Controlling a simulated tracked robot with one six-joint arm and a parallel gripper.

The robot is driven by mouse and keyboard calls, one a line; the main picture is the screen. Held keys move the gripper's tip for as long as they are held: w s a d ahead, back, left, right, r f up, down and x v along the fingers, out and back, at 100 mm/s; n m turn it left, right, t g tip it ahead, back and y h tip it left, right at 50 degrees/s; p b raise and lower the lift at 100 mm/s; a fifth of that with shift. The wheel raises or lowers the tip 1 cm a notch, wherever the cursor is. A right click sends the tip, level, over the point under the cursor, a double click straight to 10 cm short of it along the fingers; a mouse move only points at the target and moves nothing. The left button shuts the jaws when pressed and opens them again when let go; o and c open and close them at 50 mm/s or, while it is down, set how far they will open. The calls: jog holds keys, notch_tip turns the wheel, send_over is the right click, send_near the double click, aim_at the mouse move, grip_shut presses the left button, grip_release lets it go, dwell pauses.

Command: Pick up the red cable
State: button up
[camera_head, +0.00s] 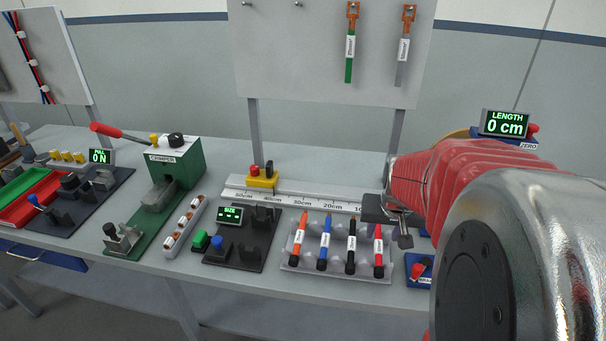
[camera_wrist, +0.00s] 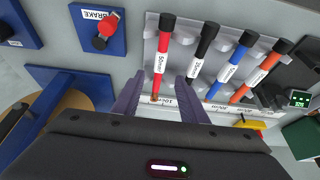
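The red cable (camera_head: 379,251) is a short red piece with a black end and a white label. It rests at the right end of a grey rack (camera_head: 305,267), beside black, blue and orange ones. In the wrist view the red cable (camera_wrist: 162,54) points towards my gripper (camera_wrist: 161,92). Its near end shows between the two fingertips, with space on both sides. My gripper is open and empty. In the head view my gripper (camera_head: 398,222) is just behind and right of the rack; how high it is above the cable is unclear.
The black cable (camera_wrist: 203,45) lies close to the red one. A blue brake block with a red knob (camera_head: 418,268) stands right of the rack. A ruler rail (camera_head: 300,197) runs behind it. A dark size fixture (camera_head: 240,250) stands left. Cables hang on the board (camera_head: 330,90) above.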

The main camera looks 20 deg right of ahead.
aim_at(379, 243)
jog(key=shift+w+d+f, duration=0.15)
jog(key=shift+w+f, duration=0.05)
jog(key=shift+f, duration=0.45)
jog(key=shift+f, duration=0.1)
jog(key=shift+x, duration=2.45)
jog(key=shift+c, duration=0.4)
grip_shut()
